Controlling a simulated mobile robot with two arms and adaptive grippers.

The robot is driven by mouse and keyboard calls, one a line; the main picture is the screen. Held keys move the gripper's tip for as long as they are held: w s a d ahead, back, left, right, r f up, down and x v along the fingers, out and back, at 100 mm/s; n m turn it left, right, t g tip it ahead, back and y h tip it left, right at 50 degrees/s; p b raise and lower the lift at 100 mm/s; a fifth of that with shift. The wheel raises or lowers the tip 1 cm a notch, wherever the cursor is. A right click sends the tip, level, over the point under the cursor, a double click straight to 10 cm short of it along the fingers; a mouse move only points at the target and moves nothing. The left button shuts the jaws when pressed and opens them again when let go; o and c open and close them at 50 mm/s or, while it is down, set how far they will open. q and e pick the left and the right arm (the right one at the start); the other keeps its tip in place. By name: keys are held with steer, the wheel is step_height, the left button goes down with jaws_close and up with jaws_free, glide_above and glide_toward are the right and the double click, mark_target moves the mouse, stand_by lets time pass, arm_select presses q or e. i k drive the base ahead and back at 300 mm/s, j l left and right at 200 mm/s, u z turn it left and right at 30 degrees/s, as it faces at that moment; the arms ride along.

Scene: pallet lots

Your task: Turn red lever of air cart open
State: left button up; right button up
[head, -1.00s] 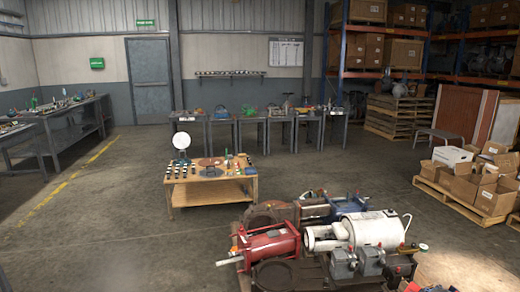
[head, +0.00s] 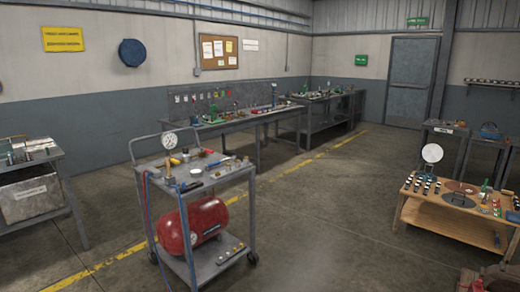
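A grey wheeled cart (head: 222,181) stands at the centre left, with a push handle on its left side. A red air tank (head: 193,226) lies on its lower shelf. A round white gauge (head: 169,141) stands upright on the top shelf, with small fittings and tools around it. Red and blue hoses (head: 150,215) hang down the cart's left side. Small red parts show on the top, but they are too small to tell which is the lever or how it is set. Neither of my grippers is in view.
A wooden table (head: 450,217) with small parts and a round white dial stands to the right. A grey bench with a metal bin (head: 30,197) is at the left edge. Long workbenches line the back wall. The floor (head: 330,230) between cart and wooden table is clear.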

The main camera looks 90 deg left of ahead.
mark_target(207, 151)
steer(key=u, duration=3.2)
steer(key=i+l, duration=0.2)
steer(key=i, duration=0.15)
steer(key=j+u, duration=0.05)
